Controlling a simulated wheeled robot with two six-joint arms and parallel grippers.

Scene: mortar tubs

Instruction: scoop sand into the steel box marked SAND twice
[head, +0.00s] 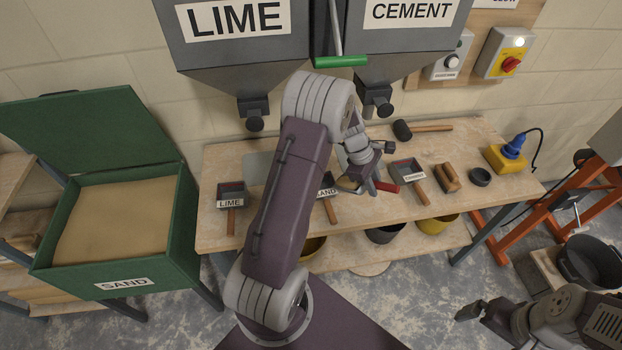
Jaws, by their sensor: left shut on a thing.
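The small dark box marked SAND (326,191) sits on the bench with its wooden handle toward me, partly hidden by my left arm. My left gripper (371,183) is low over the bench, right of this box. It is shut on a red-handled tool (388,188), whose grey metal part shows left of the fingers. Its exact shape is hard to tell. The green bin marked SAND (125,284) stands at the left, lid open, with sand (115,217) inside. My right gripper (480,313) is at lower right, far from these; its jaw opening is unclear.
The bench (280,228) also holds a LIME box (230,196), a CEMENT box (406,172), a mallet (403,130) and a yellow block with a blue plug (507,158). LIME and CEMENT hoppers (240,50) hang above. Buckets (437,224) stand below.

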